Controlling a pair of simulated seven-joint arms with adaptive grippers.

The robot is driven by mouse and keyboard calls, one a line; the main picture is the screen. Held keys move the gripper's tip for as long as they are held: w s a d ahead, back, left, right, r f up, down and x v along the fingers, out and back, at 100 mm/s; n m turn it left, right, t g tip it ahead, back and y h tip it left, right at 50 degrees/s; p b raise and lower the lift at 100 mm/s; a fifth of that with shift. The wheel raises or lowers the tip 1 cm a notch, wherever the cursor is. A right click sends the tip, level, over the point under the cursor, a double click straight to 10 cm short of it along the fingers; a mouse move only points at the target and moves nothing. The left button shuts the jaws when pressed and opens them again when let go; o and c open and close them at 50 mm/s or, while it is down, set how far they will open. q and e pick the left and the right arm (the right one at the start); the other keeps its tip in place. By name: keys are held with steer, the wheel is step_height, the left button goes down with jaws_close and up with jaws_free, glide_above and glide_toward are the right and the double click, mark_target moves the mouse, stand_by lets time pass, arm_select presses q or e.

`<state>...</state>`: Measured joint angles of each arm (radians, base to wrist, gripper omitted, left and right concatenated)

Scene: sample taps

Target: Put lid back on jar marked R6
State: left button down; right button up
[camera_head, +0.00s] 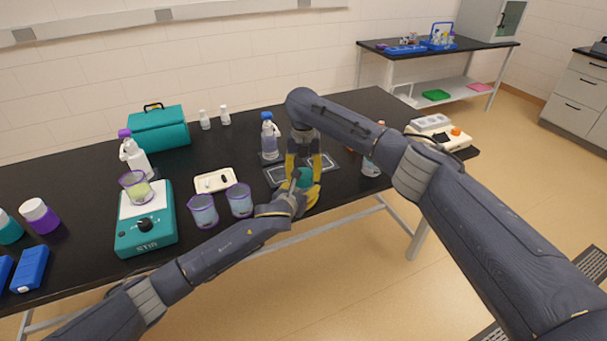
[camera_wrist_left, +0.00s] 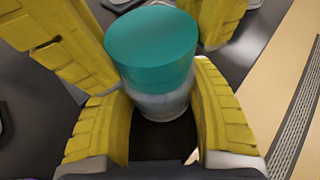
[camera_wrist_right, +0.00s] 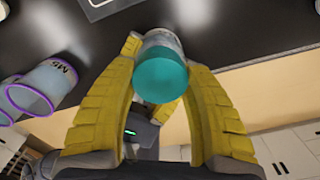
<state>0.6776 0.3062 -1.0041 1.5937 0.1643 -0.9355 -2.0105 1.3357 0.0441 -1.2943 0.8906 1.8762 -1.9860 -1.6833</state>
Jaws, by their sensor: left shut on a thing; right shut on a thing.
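A clear jar (camera_wrist_left: 160,103) with a teal lid (camera_wrist_left: 152,48) is between both grippers over the table's front edge. The lid sits level on the jar's mouth with no clear gap. My left gripper (camera_head: 304,190) is shut on the jar's body, one yellow finger on each side. My right gripper (camera_head: 303,166) reaches from above and is shut on the lid (camera_wrist_right: 160,76). In the head view the fingers hide most of the jar, and the lid (camera_head: 304,177) shows between them. No R6 mark is readable.
A dark mat with white outlines (camera_head: 276,175) lies behind the grippers, with a wash bottle (camera_head: 269,142) beside it. Two purple-rimmed beakers (camera_head: 203,211) (camera_head: 239,200) stand close to my left gripper. A teal stirrer (camera_head: 146,232) carries another beaker. A white device (camera_head: 437,132) is at right.

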steer(key=m, duration=0.4)
steer(key=shift+c, duration=0.2)
steer(key=m, duration=1.1)
steer(key=shift+m, duration=0.4)
steer(key=m, duration=0.7)
steer(key=shift+m, duration=0.3)
steer(key=m, duration=0.7)
steer(key=shift+f, duration=0.1)
steer(key=o, duration=1.4)
steer(key=shift+c, duration=0.2)
